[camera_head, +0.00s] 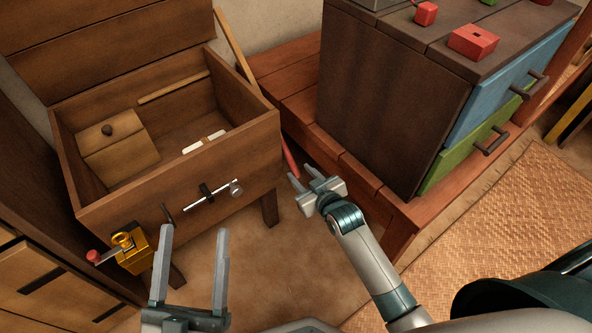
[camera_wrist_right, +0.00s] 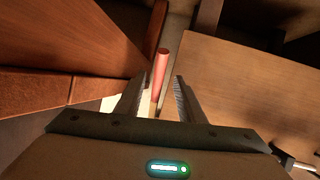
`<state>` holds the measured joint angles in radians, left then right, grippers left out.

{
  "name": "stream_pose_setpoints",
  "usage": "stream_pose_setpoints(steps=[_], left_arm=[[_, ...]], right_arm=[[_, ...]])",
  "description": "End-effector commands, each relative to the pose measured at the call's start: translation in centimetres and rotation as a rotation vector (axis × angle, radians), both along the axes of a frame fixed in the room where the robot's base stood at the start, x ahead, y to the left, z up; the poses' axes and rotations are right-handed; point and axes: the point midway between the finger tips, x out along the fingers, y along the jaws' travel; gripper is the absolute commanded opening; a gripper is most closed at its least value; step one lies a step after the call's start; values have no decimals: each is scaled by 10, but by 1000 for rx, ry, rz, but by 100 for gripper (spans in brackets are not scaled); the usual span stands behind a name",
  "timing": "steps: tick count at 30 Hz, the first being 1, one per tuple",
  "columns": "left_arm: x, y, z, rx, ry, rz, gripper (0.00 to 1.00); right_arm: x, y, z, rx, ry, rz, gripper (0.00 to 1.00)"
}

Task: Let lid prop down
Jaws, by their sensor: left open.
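A wooden chest (camera_head: 180,165) stands at the left with its lid (camera_head: 110,45) raised. A thin wooden prop (camera_head: 233,45) leans up at the chest's right side, beside the lid. A red rod (camera_head: 290,158) sticks out low at the chest's right side; its join to the prop is hidden. My right gripper (camera_head: 301,178) is open just below the red rod. In the right wrist view the red rod (camera_wrist_right: 161,68) lies ahead of and between the parted fingertips (camera_wrist_right: 160,80), not clasped. My left gripper (camera_head: 195,230) is open and empty in front of the chest.
A dark cabinet (camera_head: 385,100) with blue and green drawers stands on a reddish wooden platform (camera_head: 300,105), close to the right of my right gripper. A brass box with a red-knobbed crank (camera_head: 132,250) is on the chest's front. The gap between chest and platform is narrow.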

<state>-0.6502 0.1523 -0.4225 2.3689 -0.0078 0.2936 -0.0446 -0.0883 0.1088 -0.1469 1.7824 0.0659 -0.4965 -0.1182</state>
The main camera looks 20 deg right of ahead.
Motion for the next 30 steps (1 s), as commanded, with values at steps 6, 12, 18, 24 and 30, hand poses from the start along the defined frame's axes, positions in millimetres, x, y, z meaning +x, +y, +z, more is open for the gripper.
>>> stream_pose_setpoints(steps=[6, 12, 18, 24, 30], left_arm=[[-9, 4, 19, -43, -123, 8, 66], [-9, 9, 31, -60, -183, 18, 66], [-10, 10, 33, -64, -196, 21, 66], [-9, 10, 33, -64, -194, 20, 66], [-10, 10, 33, -64, -194, 20, 66]], right_arm=[[25, 4, -12, 0, -1, 0, 36], [39, 6, -16, -1, -1, 1, 36], [41, 6, -17, -1, 0, 0, 36], [41, 6, -17, -1, 0, 0, 26], [41, 6, -17, -1, 0, 0, 0]])
